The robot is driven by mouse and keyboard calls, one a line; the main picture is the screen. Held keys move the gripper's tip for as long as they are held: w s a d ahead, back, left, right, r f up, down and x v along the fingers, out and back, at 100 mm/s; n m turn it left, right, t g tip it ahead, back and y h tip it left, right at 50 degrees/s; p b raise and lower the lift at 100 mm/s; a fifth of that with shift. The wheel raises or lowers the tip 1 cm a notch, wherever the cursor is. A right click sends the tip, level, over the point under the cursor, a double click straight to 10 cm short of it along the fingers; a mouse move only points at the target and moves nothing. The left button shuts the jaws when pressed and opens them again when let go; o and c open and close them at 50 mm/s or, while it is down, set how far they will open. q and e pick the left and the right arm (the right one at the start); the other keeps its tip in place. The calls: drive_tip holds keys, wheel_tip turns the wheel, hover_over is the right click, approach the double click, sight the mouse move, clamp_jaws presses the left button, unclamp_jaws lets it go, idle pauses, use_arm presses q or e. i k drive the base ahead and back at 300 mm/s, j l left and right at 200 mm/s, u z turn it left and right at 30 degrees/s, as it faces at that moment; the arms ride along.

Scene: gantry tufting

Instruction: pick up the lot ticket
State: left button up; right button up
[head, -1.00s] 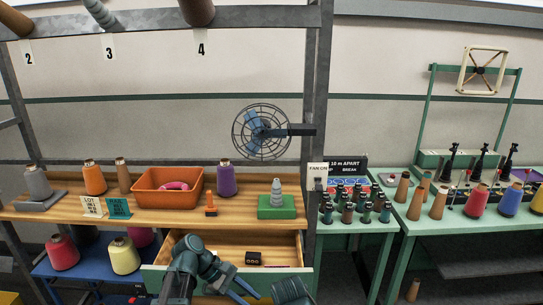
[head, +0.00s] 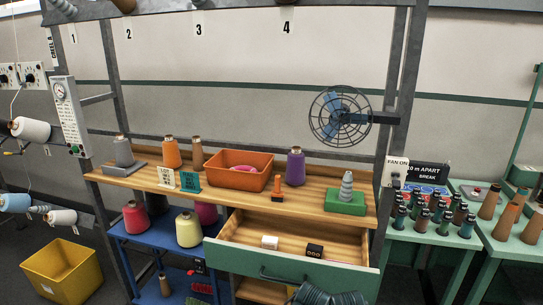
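Two small cards stand on the wooden shelf at its left front in the head view. One is a cream card (head: 166,177) with dark print, whose first line seems to read "LOT" in the earlier frame. The other is a teal card (head: 190,181) with dark print, close to its right. Both look upright and nothing touches them.
The wooden shelf (head: 230,197) also holds an orange bin (head: 238,178), yarn cones, and a green block (head: 345,208). Below, a green-fronted drawer (head: 290,268) stands open with a white and a black item inside. A yellow crate (head: 62,272) is on the floor left.

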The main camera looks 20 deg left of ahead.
sight(166, 175)
drive_tip(key=u, duration=1.3)
drive_tip(key=z, duration=0.3)
drive_tip(key=i+j+z, duration=0.15)
drive_tip(key=j+z, duration=0.15)
drive_tip(key=i+j+z, duration=0.15)
drive_tip(key=j+z, duration=0.2)
drive_tip(key=i+j+z, duration=0.15)
drive_tip(key=j, duration=0.5)
drive_tip(key=i+j+z, duration=0.15)
drive_tip(key=j, duration=0.55)
drive_tip(key=j+z, duration=0.1)
drive_tip(key=j, duration=0.55)
drive_tip(key=i+j, duration=0.1)
drive_tip(key=j, duration=1.05)
drive_tip(key=i+j, duration=0.15)
drive_tip(key=j, duration=0.45)
